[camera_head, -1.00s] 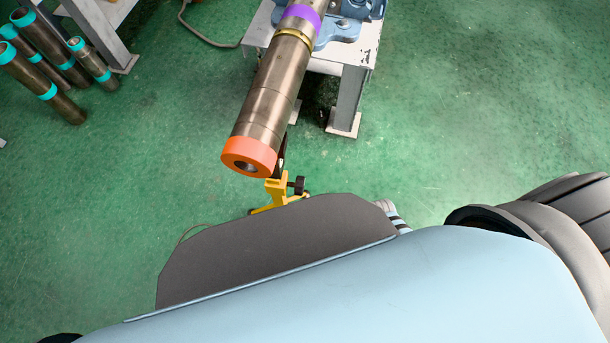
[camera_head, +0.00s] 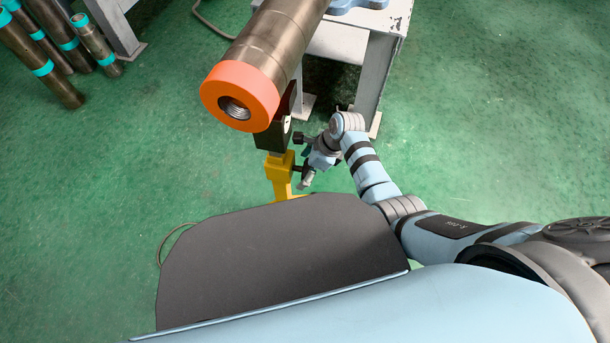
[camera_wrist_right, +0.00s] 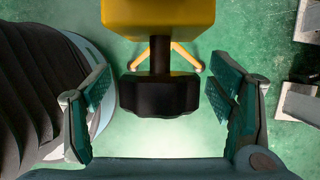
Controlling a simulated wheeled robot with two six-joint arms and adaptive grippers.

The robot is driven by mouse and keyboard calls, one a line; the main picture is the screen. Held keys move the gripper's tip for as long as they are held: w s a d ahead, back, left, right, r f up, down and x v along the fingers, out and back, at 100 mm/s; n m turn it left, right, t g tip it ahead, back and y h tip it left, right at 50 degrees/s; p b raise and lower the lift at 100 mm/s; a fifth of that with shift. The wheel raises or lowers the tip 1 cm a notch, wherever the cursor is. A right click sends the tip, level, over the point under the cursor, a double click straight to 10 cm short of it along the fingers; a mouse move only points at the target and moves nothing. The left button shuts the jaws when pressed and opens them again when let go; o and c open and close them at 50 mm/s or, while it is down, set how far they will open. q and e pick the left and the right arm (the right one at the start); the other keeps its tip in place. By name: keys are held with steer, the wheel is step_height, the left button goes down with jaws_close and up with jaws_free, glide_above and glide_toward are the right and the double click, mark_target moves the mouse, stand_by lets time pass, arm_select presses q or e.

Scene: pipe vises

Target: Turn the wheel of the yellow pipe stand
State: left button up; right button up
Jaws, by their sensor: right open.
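The yellow pipe stand (camera_head: 281,172) stands under the orange-ended pipe (camera_head: 240,95), its lower part hidden behind my own body. In the right wrist view the stand's yellow body (camera_wrist_right: 158,17) is at the top, and its black wheel (camera_wrist_right: 160,97) sits on a short dark shaft below it. My right gripper (camera_wrist_right: 158,90) is open, with one green-padded finger on each side of the wheel and a visible gap to both. In the head view the right gripper (camera_head: 309,175) is just right of the stand, small and partly blurred into it. My left gripper is not in view.
A white metal table (camera_head: 375,65) bears the long pipe, which overhangs toward me. Several dark pipes with teal bands (camera_head: 42,69) stand at the upper left. A cable (camera_head: 205,20) lies on the floor. The green floor is clear at left and right.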

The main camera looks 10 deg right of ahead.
steer(key=shift+a+f, duration=0.15)
steer(key=shift+f, duration=0.2)
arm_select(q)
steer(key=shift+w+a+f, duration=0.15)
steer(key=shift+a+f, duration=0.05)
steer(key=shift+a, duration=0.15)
arm_select(e)
steer(key=shift+c, duration=0.3)
steer(key=c, duration=1.1)
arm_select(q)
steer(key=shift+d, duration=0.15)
